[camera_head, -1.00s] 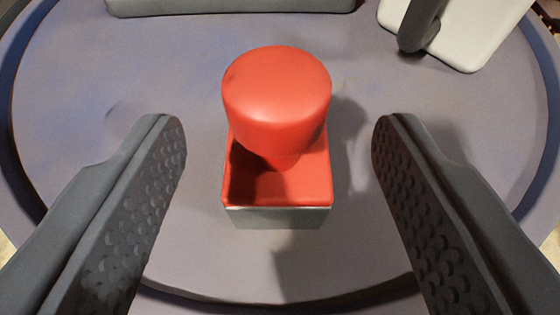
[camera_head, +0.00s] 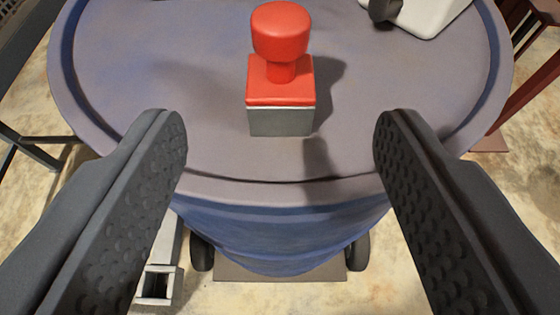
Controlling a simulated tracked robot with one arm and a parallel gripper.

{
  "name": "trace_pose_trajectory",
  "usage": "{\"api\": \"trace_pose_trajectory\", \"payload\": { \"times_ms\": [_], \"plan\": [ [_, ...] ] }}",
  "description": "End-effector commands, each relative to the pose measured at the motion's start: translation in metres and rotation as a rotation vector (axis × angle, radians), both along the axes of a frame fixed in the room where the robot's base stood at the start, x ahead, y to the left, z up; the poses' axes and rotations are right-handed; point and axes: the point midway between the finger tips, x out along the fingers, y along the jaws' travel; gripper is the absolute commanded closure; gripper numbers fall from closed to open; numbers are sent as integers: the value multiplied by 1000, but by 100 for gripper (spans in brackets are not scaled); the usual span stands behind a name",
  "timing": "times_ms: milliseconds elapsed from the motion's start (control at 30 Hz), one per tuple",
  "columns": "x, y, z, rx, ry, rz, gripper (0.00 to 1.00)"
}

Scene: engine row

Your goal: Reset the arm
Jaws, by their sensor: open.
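My gripper (camera_head: 281,130) is open and empty, with its two dark textured fingers at the left and right of the view. A red mushroom button (camera_head: 281,32) on a red and grey box (camera_head: 281,121) stands upright on the round blue-grey drum top (camera_head: 160,60). The button lies ahead of the fingers, in the upper middle of the view, and the fingers do not touch it.
A white object with a dark lever (camera_head: 432,14) stands at the drum's back right, partly cut off. A grey square metal tube (camera_head: 158,284) and black wheels (camera_head: 202,254) show below the drum. A dark red frame (camera_head: 525,85) stands at right. Sandy floor surrounds the drum.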

Motion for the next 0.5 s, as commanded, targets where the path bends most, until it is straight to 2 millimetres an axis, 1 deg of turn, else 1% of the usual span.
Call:
{"api": "trace_pose_trajectory", "payload": {
  "times_ms": [367,433,467,500],
  "plan": [
    [1,0,2,0,-2,0,44],
    [2,0,14,0,-12,-1,44],
    [2,0,23,0,-19,-1,44],
    [3,0,37,0,-26,-1,44]
  ]
}}
